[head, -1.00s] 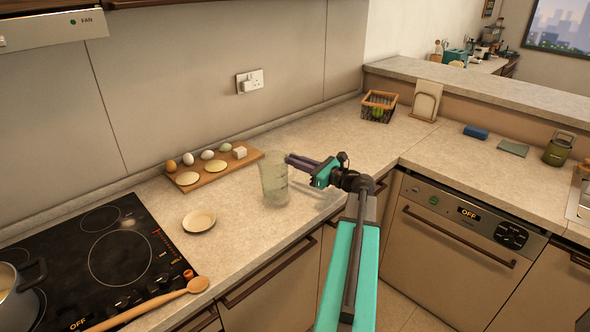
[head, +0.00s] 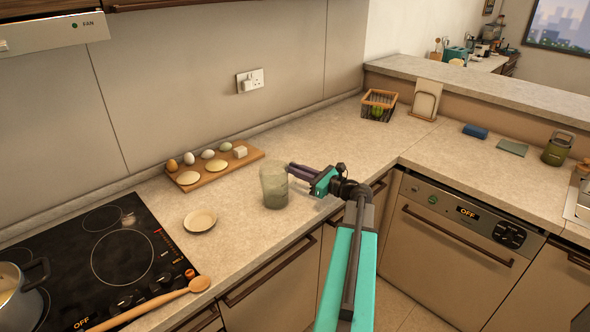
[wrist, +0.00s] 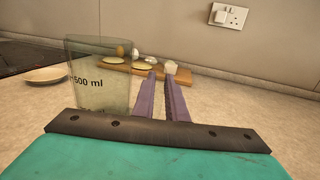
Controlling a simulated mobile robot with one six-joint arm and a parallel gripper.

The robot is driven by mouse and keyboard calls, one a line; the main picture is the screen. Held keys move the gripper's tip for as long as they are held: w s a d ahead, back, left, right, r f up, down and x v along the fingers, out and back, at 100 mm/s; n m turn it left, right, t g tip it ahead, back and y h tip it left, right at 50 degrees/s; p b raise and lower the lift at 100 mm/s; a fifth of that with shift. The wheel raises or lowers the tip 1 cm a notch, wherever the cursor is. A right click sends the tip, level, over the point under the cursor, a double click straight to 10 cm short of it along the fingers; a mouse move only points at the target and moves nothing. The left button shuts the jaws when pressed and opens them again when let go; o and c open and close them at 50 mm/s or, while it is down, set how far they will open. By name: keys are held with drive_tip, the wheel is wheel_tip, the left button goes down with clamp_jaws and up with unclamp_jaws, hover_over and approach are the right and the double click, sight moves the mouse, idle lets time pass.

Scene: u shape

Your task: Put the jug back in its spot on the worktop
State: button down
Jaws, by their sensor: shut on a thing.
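The jug (head: 274,188) is clear, greyish glass and stands upright over the worktop (head: 330,140), right of the small plate. Its base looks to be on or very near the surface; I cannot tell which. My gripper (head: 290,169) reaches in from the right at the jug's side and is shut on the jug. In the wrist view, the jug (wrist: 100,85) is just left of my purple fingers (wrist: 160,76), with a "500 ml" mark on its side. The part between the fingers, perhaps a handle, cannot be made out.
A wooden board (head: 215,171) with eggs and other small items lies behind the jug. A small plate (head: 200,221) is to the left, beside the black hob (head: 120,255) and a wooden spoon (head: 160,301). A wire basket (head: 379,104) stands in the back corner. Worktop between is clear.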

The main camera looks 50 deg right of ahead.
drive_tip(key=c, duration=1.8)
unclamp_jaws()
drive_tip(key=shift+o, duration=0.2)
drive_tip(key=shift+r, duration=0.1)
drive_tip(key=shift+s, duration=0.25)
drive_tip(key=s+b, duration=0.1)
drive_tip(key=s, duration=0.2)
drive_tip(key=s+d+b, duration=0.1)
drive_tip(key=s, duration=0.3)
drive_tip(key=s+b, duration=0.2)
drive_tip(key=s, duration=0.2)
drive_tip(key=shift+s+d, duration=0.2)
drive_tip(key=shift+d, duration=0.05)
drive_tip(key=shift+s+f, duration=0.15)
drive_tip(key=shift+f, duration=0.05)
